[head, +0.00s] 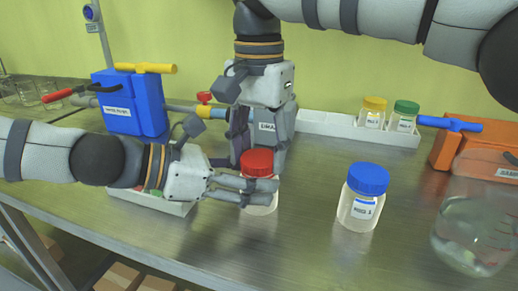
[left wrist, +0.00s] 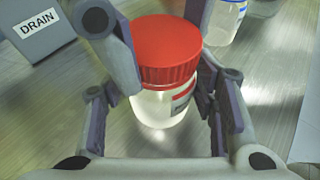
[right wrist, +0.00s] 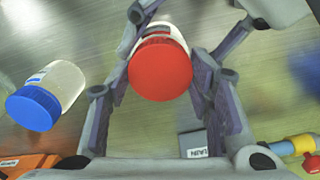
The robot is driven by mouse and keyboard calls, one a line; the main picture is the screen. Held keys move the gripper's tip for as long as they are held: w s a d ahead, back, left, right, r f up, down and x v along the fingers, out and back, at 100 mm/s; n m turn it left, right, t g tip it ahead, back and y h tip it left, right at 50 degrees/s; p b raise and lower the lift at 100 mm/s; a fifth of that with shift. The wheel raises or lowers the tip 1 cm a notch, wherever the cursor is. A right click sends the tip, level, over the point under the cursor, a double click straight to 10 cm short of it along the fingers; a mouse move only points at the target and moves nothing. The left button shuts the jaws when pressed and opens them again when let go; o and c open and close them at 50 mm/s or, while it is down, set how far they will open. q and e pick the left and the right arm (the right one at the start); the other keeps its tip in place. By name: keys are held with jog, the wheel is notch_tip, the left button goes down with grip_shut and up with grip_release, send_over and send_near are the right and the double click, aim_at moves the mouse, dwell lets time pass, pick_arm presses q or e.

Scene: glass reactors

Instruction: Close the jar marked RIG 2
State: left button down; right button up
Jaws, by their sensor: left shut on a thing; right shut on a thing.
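A clear jar (head: 260,204) with a red lid (head: 258,163) stands upright on the metal bench. The lid sits on the jar's top; whether it is fully tightened cannot be told. The jar's label (left wrist: 183,98) is partly hidden and unreadable. My left gripper (head: 260,192) comes in low from the left and is shut on the jar's body. My right gripper (head: 259,165) points down from above, shut on the red lid with a finger on either side. The lid also shows between the fingers in the right wrist view (right wrist: 160,69).
A blue-lidded jar (head: 363,196) stands to the right, and a glass beaker (head: 474,232) at the far right. Behind are a white rack (head: 330,124) with yellow-lidded (head: 372,112) and green-lidded (head: 404,116) jars, a blue box (head: 128,103) and an orange box (head: 462,147).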

jog(key=m, duration=0.5)
jog(key=shift+m, duration=0.4)
jog(key=o, duration=1.3)
jog(key=shift+c, duration=0.2)
jog(key=shift+r, duration=2.25)
jog(key=shift+c, duration=0.2)
